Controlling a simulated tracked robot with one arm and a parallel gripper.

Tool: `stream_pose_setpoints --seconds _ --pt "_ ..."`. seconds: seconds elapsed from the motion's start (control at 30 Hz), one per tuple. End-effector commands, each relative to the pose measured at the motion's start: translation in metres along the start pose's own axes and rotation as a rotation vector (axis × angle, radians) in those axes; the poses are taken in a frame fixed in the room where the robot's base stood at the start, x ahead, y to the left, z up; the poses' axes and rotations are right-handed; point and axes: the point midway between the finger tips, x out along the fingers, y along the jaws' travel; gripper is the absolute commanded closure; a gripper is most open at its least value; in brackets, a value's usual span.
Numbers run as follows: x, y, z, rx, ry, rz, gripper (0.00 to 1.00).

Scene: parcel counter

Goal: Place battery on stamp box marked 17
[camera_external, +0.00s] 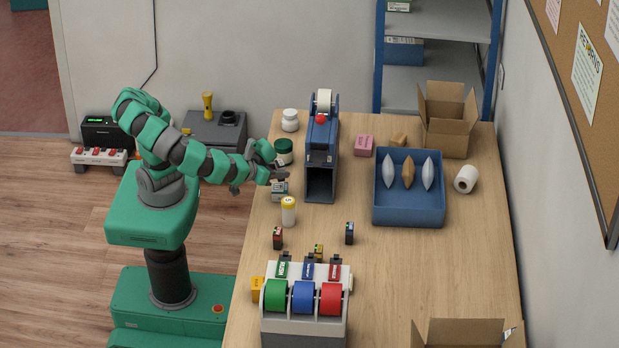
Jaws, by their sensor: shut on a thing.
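My gripper (279,174) is over the left edge of the counter, near the green-lidded jar. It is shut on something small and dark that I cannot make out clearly. A small white and teal box (279,193) stands just below it; whether they touch is unclear. Small battery-like blocks stand on the counter: a red and black one (278,238), a blue and black one (349,232) and a yellowish one (318,251). A yellow box (257,287) stands beside the roll dispenser. No number 17 is readable on any box.
A yellow-capped bottle (289,213), green-lidded jar (284,152) and blue tape machine (321,150) stand close to my gripper. A blue tray (408,213) with pouches is right. The roll dispenser (306,330) is in front. The right-front counter has bare room.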

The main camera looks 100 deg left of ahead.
Motion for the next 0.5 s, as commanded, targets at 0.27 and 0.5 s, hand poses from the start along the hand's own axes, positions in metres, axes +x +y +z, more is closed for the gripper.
stream_pose_setpoints --seconds 0.27,0.5 --pt "0.013 -0.001 0.028 0.004 0.000 -0.002 0.88" --pt "0.013 -0.001 0.028 0.002 0.000 -0.001 0.88"
